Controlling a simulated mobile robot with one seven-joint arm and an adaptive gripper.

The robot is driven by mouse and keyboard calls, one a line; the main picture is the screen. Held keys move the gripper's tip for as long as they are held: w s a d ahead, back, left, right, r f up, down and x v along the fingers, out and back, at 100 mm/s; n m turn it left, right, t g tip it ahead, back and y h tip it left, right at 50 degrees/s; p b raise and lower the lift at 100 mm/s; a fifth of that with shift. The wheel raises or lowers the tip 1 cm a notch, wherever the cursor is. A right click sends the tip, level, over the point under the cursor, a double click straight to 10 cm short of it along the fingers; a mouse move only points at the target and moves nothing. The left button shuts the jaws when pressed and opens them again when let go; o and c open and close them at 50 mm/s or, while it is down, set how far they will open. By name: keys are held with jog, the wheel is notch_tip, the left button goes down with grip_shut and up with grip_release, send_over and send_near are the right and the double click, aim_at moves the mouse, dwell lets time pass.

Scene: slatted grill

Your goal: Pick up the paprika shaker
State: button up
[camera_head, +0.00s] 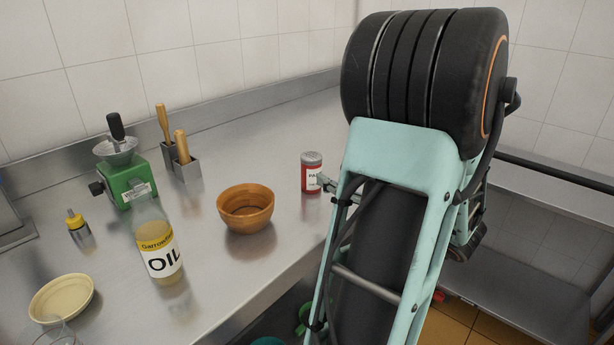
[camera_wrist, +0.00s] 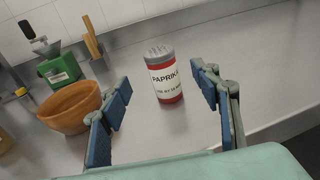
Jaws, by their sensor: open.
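The paprika shaker (camera_head: 311,174) is a small red cylinder with a pale label and a grey top. It stands upright on the steel counter, just left of my arm in the head view. In the wrist view the shaker (camera_wrist: 164,76) stands ahead, between and beyond the two fingers, with its PAPRIKA label facing me. My gripper (camera_wrist: 164,95) is open and empty, one blue-padded finger on each side, with no visible contact with the shaker. In the head view my arm hides most of the gripper; a fingertip shows by the shaker.
A brown bowl (camera_head: 246,208) stands left of the shaker. Farther left are an oil bottle (camera_head: 160,245), a green grinder (camera_head: 127,180), wooden-handled tools in grey holders (camera_head: 182,160), a small yellow-capped bottle (camera_head: 78,226) and a cream bowl (camera_head: 62,298). The counter right of the shaker (camera_wrist: 240,60) is clear.

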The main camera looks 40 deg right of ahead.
aim_at(318, 159)
jog(key=shift+d+r+t, duration=0.2)
jog(key=shift+r+t, duration=0.1)
jog(key=shift+r, duration=0.1)
jog(key=shift+w+d+f+b, duration=0.1)
jog(key=shift+w+b, duration=0.1)
jog(key=shift+w, duration=1.6)
jog(key=shift+w+d+b, duration=0.15)
jog(key=shift+w, duration=1.6)
jog(key=shift+w+d+f+b, duration=0.1)
jog(key=shift+w+b, duration=0.1)
jog(key=shift+w, duration=1.6)
jog(key=shift+c, duration=0.4)
jog(key=shift+r, duration=0.1)
jog(key=c, duration=1.3)
jog(key=shift+o, duration=0.2)
